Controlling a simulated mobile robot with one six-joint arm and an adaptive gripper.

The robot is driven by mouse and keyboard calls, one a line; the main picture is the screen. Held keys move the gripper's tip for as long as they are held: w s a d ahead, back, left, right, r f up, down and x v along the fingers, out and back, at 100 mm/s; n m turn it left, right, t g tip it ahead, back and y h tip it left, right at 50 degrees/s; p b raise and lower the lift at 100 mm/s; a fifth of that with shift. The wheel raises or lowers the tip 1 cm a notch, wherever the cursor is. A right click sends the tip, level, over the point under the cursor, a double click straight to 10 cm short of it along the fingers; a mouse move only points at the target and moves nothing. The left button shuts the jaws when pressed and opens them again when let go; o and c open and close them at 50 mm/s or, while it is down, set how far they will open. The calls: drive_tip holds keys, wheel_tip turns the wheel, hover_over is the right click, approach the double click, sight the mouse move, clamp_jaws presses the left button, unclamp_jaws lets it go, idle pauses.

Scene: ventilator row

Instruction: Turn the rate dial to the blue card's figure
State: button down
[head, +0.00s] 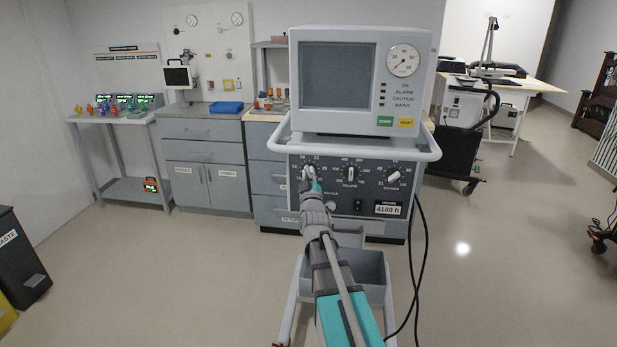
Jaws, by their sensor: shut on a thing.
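The ventilator (362,72) stands in the middle of the head view, with a dark control panel (328,175) under its screen unit. Three dials sit in a row on the panel. My gripper (309,175) is at the left dial and shut on it; the jaws and arm cover most of that dial, so its pointer and part of its scale and label cannot be read. The volume dial (350,173) is in the middle and the oxygen dial (393,177) on the right. I cannot make out a blue card.
A white push rail (430,148) runs around the ventilator above the dials. A grey tray (370,268) is below the panel, and black cables (424,250) hang at its right. Grey cabinets (205,150) with a blue tray (226,107) stand behind left.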

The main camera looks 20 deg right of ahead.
drive_tip(key=shift+m+h, duration=0.4)
drive_tip(key=shift+m, duration=0.3)
drive_tip(key=c, duration=0.7)
unclamp_jaws()
drive_tip(key=shift+o, duration=0.2)
drive_tip(key=shift+r+n+y, duration=0.1)
drive_tip(key=shift+n+y, duration=0.3)
drive_tip(key=shift+n, duration=0.2)
drive_tip(key=shift+n+y+p, duration=0.9)
drive_tip(key=shift+n+y, duration=0.3)
drive_tip(key=shift+n, duration=1.3)
drive_tip(key=shift+s+n+g, duration=0.1)
drive_tip(key=shift+n+g, duration=0.2)
drive_tip(key=shift+n, duration=0.2)
